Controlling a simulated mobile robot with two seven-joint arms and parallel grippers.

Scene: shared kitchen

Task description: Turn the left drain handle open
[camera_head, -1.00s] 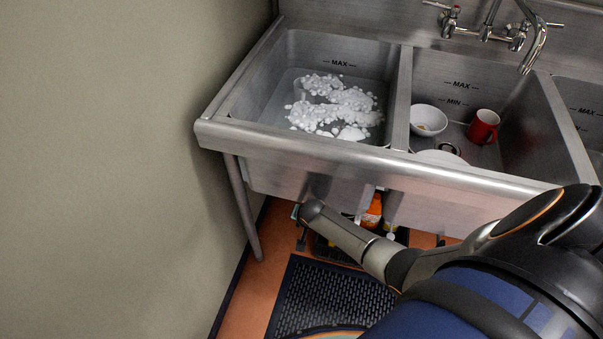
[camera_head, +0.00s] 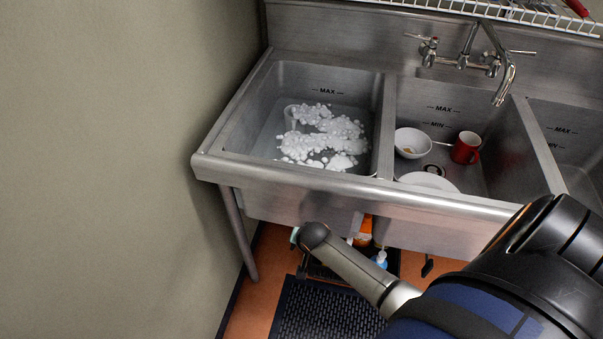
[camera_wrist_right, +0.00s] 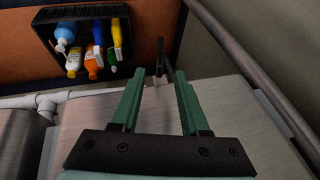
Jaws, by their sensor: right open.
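The left drain handle (camera_wrist_right: 159,59) is a thin dark lever under the left sink basin. In the right wrist view it lies around the fingertips of my right gripper (camera_wrist_right: 157,76), roughly in line with the gap between them. The green fingers are open, and I cannot tell if either touches the handle. In the head view my right arm reaches under the left basin (camera_head: 290,205); only a teal bit of the gripper (camera_head: 295,236) shows, the rest hidden behind my wrist. My left gripper is not in view.
A black tray (camera_wrist_right: 45,28) with several bottles stands on the floor under the sink. A metal leg (camera_wrist_right: 268,98) and white pipe (camera_wrist_right: 30,101) are near my right gripper. Foamy water (camera_head: 322,138) fills the left basin. A red mug (camera_head: 466,148) and white bowl (camera_head: 411,142) are in the middle basin.

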